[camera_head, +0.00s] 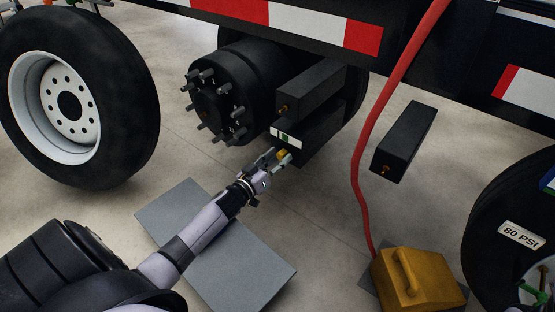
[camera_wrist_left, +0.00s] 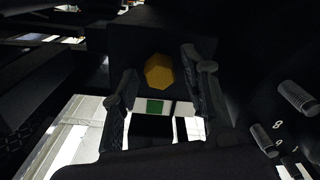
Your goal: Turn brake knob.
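The brake knob (camera_head: 284,154) is small and yellow, on the front of a black box (camera_head: 318,133) under the trailer. In the left wrist view the knob (camera_wrist_left: 159,71) looks faceted and lies between and ahead of the fingers. My left gripper (camera_head: 277,161) reaches up to the knob from the lower left. In the wrist view the left gripper (camera_wrist_left: 165,78) has its fingers spread, with gaps on both sides of the knob. I cannot tell how deep the knob sits between them. My right gripper does not show.
A studded black hub (camera_head: 218,105) is left of the box, and a wheel (camera_head: 70,105) stands far left. A red hose (camera_head: 357,165) runs down to a yellow chock-like block (camera_head: 412,280). Another black box (camera_head: 404,140) hangs right. A grey plate (camera_head: 215,250) lies below my arm.

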